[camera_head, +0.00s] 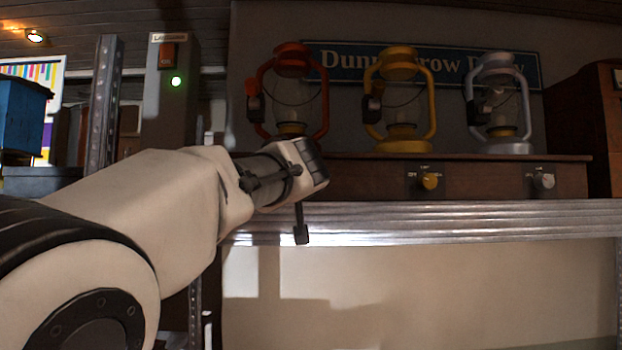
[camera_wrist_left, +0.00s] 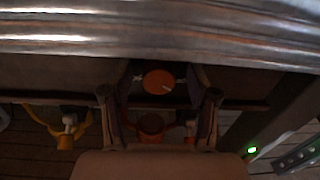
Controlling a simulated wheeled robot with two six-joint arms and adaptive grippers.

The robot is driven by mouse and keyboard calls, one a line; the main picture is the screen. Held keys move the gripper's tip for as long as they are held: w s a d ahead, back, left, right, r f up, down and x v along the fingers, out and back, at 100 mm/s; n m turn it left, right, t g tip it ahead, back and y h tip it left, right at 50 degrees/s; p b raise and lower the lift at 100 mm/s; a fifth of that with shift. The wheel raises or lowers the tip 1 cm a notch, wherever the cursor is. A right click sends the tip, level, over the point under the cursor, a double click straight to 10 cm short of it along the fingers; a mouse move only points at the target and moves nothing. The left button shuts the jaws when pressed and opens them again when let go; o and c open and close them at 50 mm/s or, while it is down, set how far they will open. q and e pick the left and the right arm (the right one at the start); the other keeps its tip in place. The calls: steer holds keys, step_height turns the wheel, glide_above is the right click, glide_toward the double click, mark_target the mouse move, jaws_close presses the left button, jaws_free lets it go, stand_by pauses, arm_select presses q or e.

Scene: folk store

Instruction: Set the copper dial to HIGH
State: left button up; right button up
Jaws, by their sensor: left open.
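The copper dial (camera_wrist_left: 159,82) is a round orange-copper knob on a dark plate in the left wrist view. A pale mark on its face slants toward the lower right of that picture; the small lettering beside it is unreadable. My left gripper (camera_wrist_left: 161,92) is open, with one finger on each side of the dial. Whether either finger touches it I cannot tell. In the head view my left gripper (camera_head: 311,166) is at the front of the wooden panel (camera_head: 355,180), below the red-orange lantern (camera_head: 291,62), and hides the dial. My right gripper is not in view.
A yellow dial (camera_head: 429,181) and a silver dial (camera_head: 544,181) sit farther right on the panel, under a yellow lantern (camera_head: 399,65) and a silver lantern (camera_head: 496,72). A metal shelf edge (camera_head: 430,219) runs below. A switch box (camera_head: 171,95) with a green light stands left.

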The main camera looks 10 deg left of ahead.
arm_select(q)
steer(key=shift+s+d+r, duration=0.2)
steer(key=shift+s, duration=0.15)
steer(key=shift+c, duration=1)
steer(key=shift+s+d+r, duration=0.1)
steer(key=shift+s+r, duration=0.05)
steer(key=shift+s, duration=0.15)
steer(key=c, duration=0.6)
jaws_close()
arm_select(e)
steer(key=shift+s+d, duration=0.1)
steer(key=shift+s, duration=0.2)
